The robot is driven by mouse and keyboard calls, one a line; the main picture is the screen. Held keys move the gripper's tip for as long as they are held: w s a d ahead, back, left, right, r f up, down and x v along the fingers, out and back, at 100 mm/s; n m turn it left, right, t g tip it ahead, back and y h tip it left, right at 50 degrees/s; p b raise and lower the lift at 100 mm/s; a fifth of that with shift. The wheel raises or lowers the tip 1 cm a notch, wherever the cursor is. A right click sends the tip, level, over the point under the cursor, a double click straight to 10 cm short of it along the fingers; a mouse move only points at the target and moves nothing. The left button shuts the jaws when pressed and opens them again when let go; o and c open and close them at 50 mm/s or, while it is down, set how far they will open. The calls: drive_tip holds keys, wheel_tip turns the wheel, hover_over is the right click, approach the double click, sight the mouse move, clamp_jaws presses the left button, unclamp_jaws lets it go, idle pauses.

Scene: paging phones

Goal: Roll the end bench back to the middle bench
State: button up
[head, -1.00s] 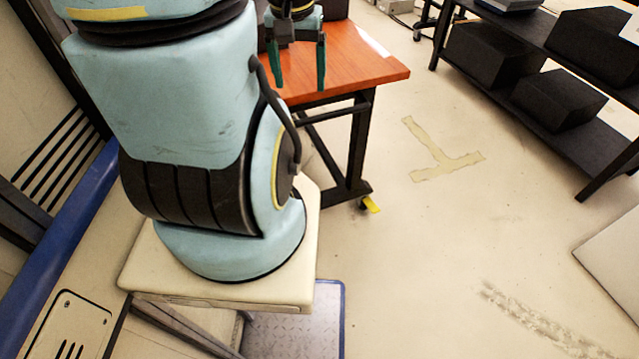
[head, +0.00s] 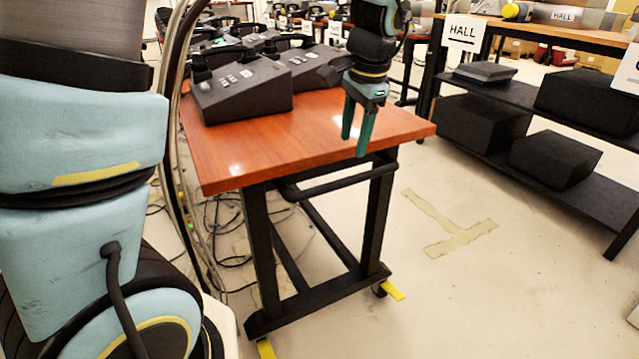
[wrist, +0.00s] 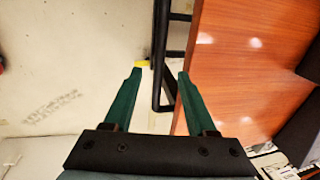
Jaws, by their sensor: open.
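The nearest bench (head: 330,145) has an orange-brown wood top on a black metal frame, with yellow tabs at its castors. Several dark desk units (head: 243,92) stand on it. I cannot tell for sure that it is the end bench. My gripper (head: 356,146) is open and empty, fingers pointing down near the bench's near right edge. In the wrist view the green fingertips (wrist: 160,72) are apart, with the black bench frame (wrist: 163,85) beyond them and the wood top (wrist: 235,60) to the right. Other benches stand behind, partly hidden.
A dark shelf rack (head: 545,180) with black boxes and a HALL sign (head: 464,33) stands at the right. Cables (head: 228,235) lie on the floor under and left of the bench. A tape mark (head: 450,230) lies on clear floor right of the bench.

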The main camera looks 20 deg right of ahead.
sight(345, 179)
drive_tip(key=f, duration=0.3)
drive_tip(key=w+f, duration=0.1)
drive_tip(key=f, duration=0.3)
drive_tip(key=w+f+b, duration=0.1)
drive_tip(key=f, duration=0.2)
drive_tip(key=shift+a+f, duration=0.15)
drive_tip(key=shift+a, duration=0.1)
drive_tip(key=shift+c, duration=0.2)
clamp_jaws()
idle(0.9)
